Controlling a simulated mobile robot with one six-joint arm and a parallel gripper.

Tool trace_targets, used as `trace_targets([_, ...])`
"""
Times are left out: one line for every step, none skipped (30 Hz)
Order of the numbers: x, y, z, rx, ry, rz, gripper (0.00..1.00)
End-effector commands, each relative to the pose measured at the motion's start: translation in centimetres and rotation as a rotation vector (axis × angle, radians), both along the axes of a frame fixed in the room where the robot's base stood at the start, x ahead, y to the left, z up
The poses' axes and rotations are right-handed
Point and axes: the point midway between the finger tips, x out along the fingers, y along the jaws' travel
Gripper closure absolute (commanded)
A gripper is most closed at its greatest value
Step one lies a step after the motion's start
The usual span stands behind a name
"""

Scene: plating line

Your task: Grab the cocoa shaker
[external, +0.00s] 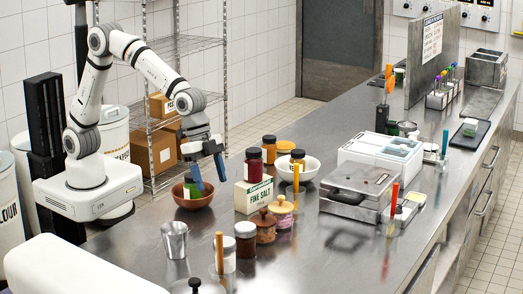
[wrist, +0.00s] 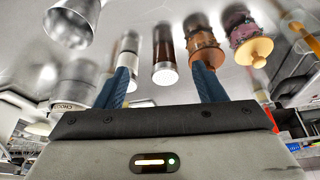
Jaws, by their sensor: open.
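A dark brown jar with a pale, perforated-looking lid, likely the cocoa shaker (external: 245,243), stands upright on the steel counter. In the wrist view this shaker (wrist: 164,55) appears between the fingers, beyond their tips. No label is readable on it. My gripper (external: 208,176) is open and empty, raised above the counter near the brown bowl, behind and left of the shaker. Its two blue fingers show apart in the wrist view (wrist: 163,82), not touching the shaker.
A pale jar (external: 227,262) and an amber jar with a wooden lid (external: 265,228) flank the shaker closely. A metal cup (external: 174,241) stands to the left, and a fine salt box (external: 254,194) behind. A steel pot (wrist: 72,88) with a partly readable label shows in the wrist view.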

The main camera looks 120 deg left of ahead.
Motion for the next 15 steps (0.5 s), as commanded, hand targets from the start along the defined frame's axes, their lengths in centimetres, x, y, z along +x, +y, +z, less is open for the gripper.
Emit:
trace_targets([2.1, -0.3, -1.2, 0.000, 0.001, -0.011, 0.36])
trace_targets([3.2, -0.4, -1.9, 0.000, -0.003, -0.017, 0.36])
trace_targets([4.7, -0.6, -2.7, 0.000, -0.010, -0.026, 0.36])
trace_targets([5.6, -0.7, -3.3, -0.001, -0.013, -0.031, 0.36])
trace_targets([6.4, -0.8, -4.0, 0.000, -0.016, -0.036, 0.36])
trace_targets([7.5, -0.9, -4.7, 0.000, -0.020, -0.043, 0.36])
trace_targets([8.1, -1.0, -5.2, 0.000, -0.024, -0.047, 0.36])
trace_targets([8.7, -1.1, -5.7, 0.001, -0.026, -0.050, 0.36])
trace_targets([9.3, -1.2, -6.2, 0.001, -0.029, -0.054, 0.36])
trace_targets([9.7, -1.2, -6.6, 0.001, -0.031, -0.057, 0.36])
trace_targets([10.0, -1.3, -6.8, 0.002, -0.034, -0.060, 0.36])
trace_targets([10.3, -1.3, -7.1, 0.002, -0.034, -0.062, 0.36])
trace_targets([10.5, -1.3, -7.3, 0.002, -0.035, -0.063, 0.36])
trace_targets([10.6, -1.4, -7.5, 0.002, -0.036, -0.064, 0.36])
trace_targets([10.8, -1.4, -7.8, 0.002, -0.036, -0.065, 0.36])
